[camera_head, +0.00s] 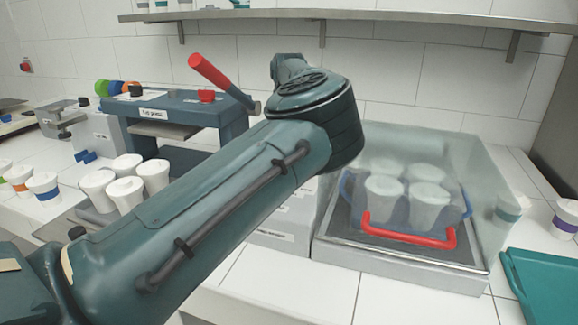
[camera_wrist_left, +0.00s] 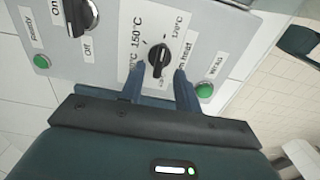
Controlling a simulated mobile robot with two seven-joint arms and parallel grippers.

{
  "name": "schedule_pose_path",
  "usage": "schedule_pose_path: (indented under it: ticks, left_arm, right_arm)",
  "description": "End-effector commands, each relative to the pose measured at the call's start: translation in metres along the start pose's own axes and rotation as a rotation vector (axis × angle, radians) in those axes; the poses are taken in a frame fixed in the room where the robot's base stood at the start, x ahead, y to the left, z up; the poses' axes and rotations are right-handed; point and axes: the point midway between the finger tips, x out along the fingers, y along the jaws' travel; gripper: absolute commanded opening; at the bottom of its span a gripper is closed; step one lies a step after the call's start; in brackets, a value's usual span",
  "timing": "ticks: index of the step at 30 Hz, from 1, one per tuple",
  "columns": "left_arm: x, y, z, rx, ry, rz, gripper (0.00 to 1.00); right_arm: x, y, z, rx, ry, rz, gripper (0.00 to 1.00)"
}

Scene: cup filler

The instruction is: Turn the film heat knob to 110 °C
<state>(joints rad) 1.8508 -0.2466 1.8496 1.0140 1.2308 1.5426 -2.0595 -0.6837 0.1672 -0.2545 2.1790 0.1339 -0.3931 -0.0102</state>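The film heat knob (camera_wrist_left: 158,58) is a black knob with a bar grip on a grey panel (camera_wrist_left: 120,75) in the left wrist view. The film heat label is partly covered by a finger. The bar lies roughly up-down in the picture; I cannot tell its exact setting. My left gripper (camera_wrist_left: 159,78) is open, with one fingertip on each side just below the knob and gaps showing to it. In the head view my left arm hides the gripper and knob. My right gripper is not in view.
The panel also has a black On/Off knob (camera_wrist_left: 78,16) and green buttons, Ready (camera_wrist_left: 41,62) and WRAS-like (camera_wrist_left: 204,90). In the head view, a clear-covered station (camera_head: 400,255) with cups and a red handle stands right; white cups (camera_head: 125,190) stand left.

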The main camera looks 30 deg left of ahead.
Motion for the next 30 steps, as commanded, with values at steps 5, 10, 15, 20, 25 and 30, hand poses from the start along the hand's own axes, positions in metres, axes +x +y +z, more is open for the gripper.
schedule_pose_path:
  ticks: [5,10,15,20,25,30]
  left_arm:
    - [0.019,0.000,0.000,0.000,0.000,0.001,0.33]
    - [0.025,0.000,0.000,0.001,-0.001,0.000,0.33]
    - [0.025,0.000,0.000,0.001,0.000,0.001,0.33]
    - [0.024,0.000,0.000,0.001,0.000,0.001,0.22]
    - [0.024,0.000,0.000,0.001,0.000,0.001,0.08]
    - [0.024,0.000,0.000,0.001,0.000,0.001,0.00]
  right_arm:
    - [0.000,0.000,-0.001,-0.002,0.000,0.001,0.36]
    - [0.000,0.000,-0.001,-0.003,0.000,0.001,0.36]
    - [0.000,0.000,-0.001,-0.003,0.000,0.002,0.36]
    - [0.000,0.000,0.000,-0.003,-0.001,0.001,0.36]
    - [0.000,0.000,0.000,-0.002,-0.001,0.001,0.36]
    - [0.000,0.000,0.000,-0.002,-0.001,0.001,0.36]
